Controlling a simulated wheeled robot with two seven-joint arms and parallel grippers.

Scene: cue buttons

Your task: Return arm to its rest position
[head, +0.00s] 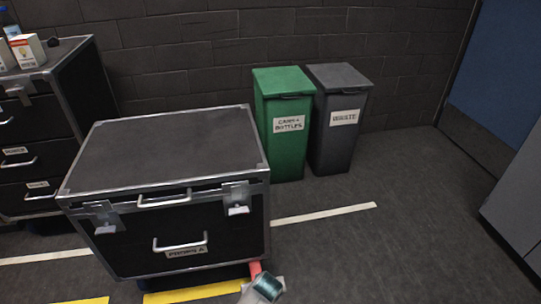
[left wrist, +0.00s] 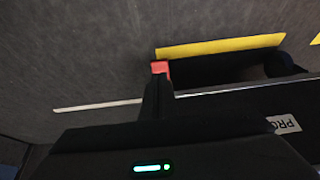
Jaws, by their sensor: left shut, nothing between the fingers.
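My left gripper (head: 255,268) shows at the bottom middle of the head view, low beside the front right corner of the black case. It is shut with nothing held, its tip red. In the left wrist view the dark, red-tipped gripper (left wrist: 160,70) points out over the grey floor, close to the case's edge (left wrist: 215,91). Part of my wrist with a teal band shows behind it in the head view. My right gripper is in neither view. No buttons can be made out.
The black case (head: 170,150) with metal edges and a drawer stands close on the left. A second case (head: 85,85) with small boxes on top stands behind it. A green bin (head: 285,150) and a grey bin (head: 335,145) stand by the wall.

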